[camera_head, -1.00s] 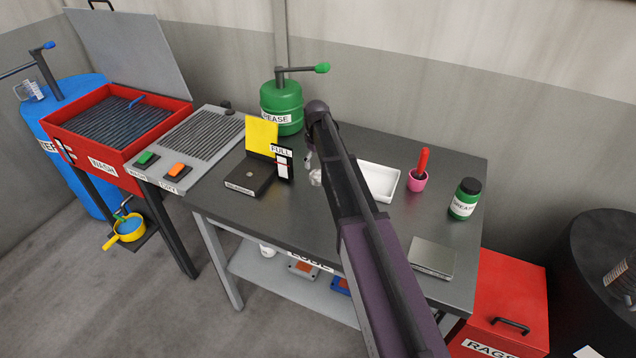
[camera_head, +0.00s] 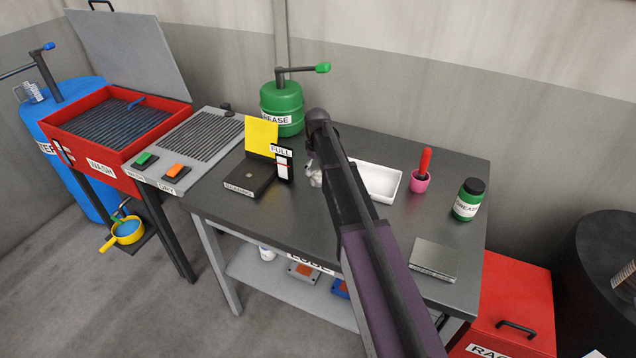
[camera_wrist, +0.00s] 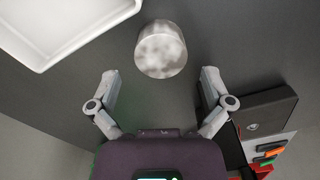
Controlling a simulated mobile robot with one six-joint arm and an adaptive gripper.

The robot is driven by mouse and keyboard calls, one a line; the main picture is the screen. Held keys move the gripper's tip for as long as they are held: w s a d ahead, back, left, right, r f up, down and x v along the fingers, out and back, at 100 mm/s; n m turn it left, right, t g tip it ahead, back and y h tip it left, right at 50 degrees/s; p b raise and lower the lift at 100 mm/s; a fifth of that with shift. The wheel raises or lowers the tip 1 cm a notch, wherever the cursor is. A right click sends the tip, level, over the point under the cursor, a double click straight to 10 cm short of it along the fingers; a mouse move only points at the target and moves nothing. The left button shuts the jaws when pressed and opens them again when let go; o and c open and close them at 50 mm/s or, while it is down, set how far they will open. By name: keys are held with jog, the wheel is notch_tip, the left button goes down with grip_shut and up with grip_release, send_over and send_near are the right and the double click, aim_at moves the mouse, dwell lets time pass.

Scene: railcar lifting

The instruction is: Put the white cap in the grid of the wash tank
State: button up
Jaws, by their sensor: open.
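The white cap (camera_wrist: 161,50) is a short round piece, mottled white and grey, on the dark table top in the wrist view. In the head view it shows partly beside my arm (camera_head: 315,181). My gripper (camera_wrist: 159,78) is open, with one finger to each side and the cap just beyond the fingertips, not held. In the head view my arm hides most of the gripper. The red wash tank (camera_head: 72,149) stands at the left with its lid raised.
A white tray (camera_head: 378,183) lies close to the cap. A dark block with a yellow panel (camera_head: 262,135) and the FULL gauge (camera_head: 284,166) stand left of my gripper. The green grease pump (camera_head: 282,105) is behind. The drying rack (camera_head: 203,135) lies beside the tank.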

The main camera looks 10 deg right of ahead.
aim_at(318, 175)
jog(key=shift+s+f+b, duration=0.1)
jog(key=shift+f+b, duration=1.15)
jog(key=shift+f, duration=0.35)
jog(key=c, duration=1)
jog(key=shift+r, duration=0.15)
notch_tip(318, 175, up, 3)
jog(key=p, duration=0.3)
jog(key=shift+r+p, duration=0.2)
jog(key=shift+p, duration=0.2)
jog(key=s, duration=0.5)
jog(key=s+r+p, duration=0.1)
jog(key=s, duration=1)
jog(key=shift+d+r, duration=0.2)
jog(key=shift+d, duration=0.05)
